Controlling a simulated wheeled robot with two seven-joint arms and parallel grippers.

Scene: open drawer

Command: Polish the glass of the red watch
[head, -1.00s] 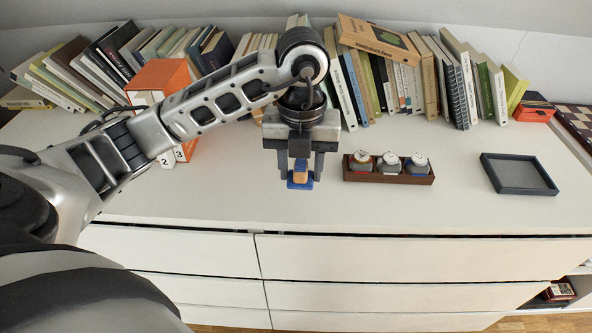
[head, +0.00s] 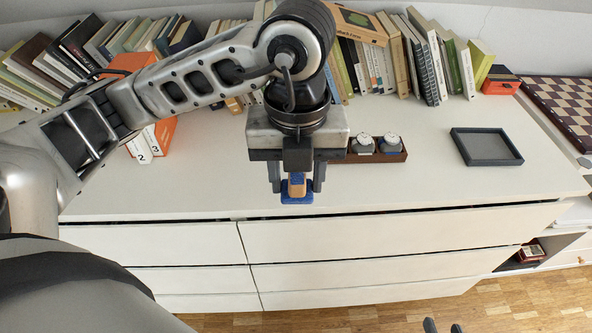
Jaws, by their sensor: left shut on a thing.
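My left gripper (head: 296,188) is shut on an orange-topped polishing block with a blue base (head: 297,198), near the dresser's front edge. I cannot tell whether the block touches the top. A brown watch box (head: 372,157) stands behind and to the right of it. Two round watches on cushions show in the box, a left one (head: 363,144) and a right one (head: 390,143). My left gripper hides the box's left end and whatever is in it. I cannot tell from their faces now which watch is red.
A dark grey tray (head: 487,160) lies to the right on the white dresser top (head: 420,190). Books (head: 440,65) line the back. Orange holders with numbered white files (head: 150,140) stand at left. A chessboard (head: 565,105) is at far right. The front right is clear.

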